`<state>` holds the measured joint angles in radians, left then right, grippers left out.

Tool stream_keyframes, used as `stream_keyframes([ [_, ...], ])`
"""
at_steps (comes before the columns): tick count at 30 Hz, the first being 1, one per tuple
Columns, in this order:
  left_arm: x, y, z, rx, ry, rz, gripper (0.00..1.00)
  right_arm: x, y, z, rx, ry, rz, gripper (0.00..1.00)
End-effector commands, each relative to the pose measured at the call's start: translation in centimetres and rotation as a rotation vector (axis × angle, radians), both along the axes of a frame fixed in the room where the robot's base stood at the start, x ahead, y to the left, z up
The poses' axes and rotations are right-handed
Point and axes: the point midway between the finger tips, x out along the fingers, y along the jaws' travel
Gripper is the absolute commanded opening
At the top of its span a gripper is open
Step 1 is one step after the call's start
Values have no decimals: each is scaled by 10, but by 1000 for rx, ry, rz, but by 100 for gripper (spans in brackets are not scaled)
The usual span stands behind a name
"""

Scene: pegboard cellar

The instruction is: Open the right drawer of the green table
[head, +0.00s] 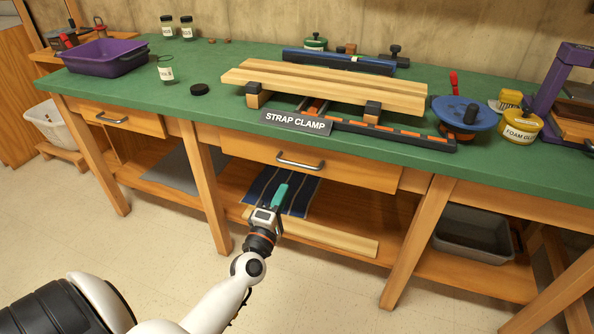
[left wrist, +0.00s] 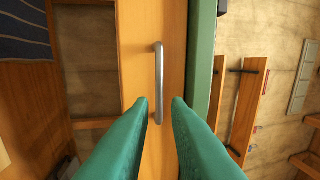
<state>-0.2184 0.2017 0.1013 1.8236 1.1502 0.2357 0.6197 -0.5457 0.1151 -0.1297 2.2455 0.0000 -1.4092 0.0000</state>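The green table (head: 225,107) has two wooden drawers under its top. The right drawer (head: 346,172) is closed flush, with a grey metal bar handle (head: 300,161) on its front. In the left wrist view the handle (left wrist: 158,83) stands upright in the picture, its lower part showing between the fingertips. My left gripper (head: 278,194), with green fingers, is below the handle in the head view. In the left wrist view my left gripper (left wrist: 162,101) is open, with nothing held. I see no contact with the handle. My right gripper is out of view.
The left drawer (head: 128,119) is closed. A lower shelf (head: 228,197) holds a striped cloth (head: 303,197), a wooden board (head: 322,235) and a grey tray (head: 472,235). Table legs (head: 207,187) (head: 415,245) flank the right drawer. The floor in front is clear.

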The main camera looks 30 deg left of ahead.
Motion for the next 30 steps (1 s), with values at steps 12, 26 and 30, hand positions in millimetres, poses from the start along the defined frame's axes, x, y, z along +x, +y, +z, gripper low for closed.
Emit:
stream_keyframes([
  [12,77,18,15,3,2,0,16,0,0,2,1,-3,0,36],
  [26,104,24,19,4,5,-2,16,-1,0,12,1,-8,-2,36],
  [30,104,24,19,4,5,-1,13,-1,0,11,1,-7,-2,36],
])
